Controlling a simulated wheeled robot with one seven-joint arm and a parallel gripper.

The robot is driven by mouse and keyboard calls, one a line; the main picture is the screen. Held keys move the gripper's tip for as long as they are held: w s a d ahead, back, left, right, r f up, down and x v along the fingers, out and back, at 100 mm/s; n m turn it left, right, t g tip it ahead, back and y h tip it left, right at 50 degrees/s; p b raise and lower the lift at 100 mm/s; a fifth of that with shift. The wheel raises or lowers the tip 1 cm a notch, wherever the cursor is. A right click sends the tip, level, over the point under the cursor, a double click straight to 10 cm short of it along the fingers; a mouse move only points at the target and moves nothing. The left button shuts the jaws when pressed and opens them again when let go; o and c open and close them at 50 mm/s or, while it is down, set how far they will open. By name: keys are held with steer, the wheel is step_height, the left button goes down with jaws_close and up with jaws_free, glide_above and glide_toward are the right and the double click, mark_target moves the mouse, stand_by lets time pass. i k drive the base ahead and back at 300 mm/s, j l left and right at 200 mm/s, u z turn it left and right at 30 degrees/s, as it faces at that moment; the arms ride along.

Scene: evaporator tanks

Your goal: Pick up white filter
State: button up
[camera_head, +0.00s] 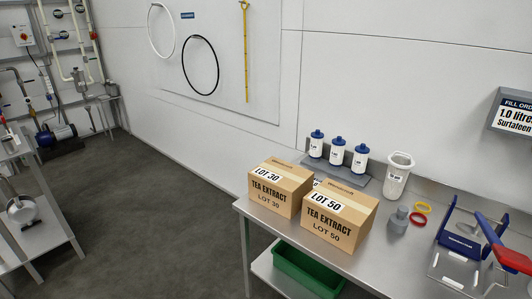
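A white, open-topped cylinder (396,179) that looks like a filter stands upright at the back of the steel bench (366,254), with a small dark label on its side. To its left, three white cartridges with blue caps stand in a row on a grey holder: the left one (316,149), the middle one (336,155) and the right one (359,163). Their label text is too small to read. I cannot tell for sure which of these is the white filter. My gripper is not in view.
Two cartons, LOT 30 (272,197) and LOT 50 (328,231), stand at the bench's left. A grey fitting (397,220), yellow ring (423,207) and red ring (417,219) lie right of them. A green bin (306,271) sits below.

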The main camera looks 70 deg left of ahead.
mark_target(338, 145)
steer(key=u, duration=2)
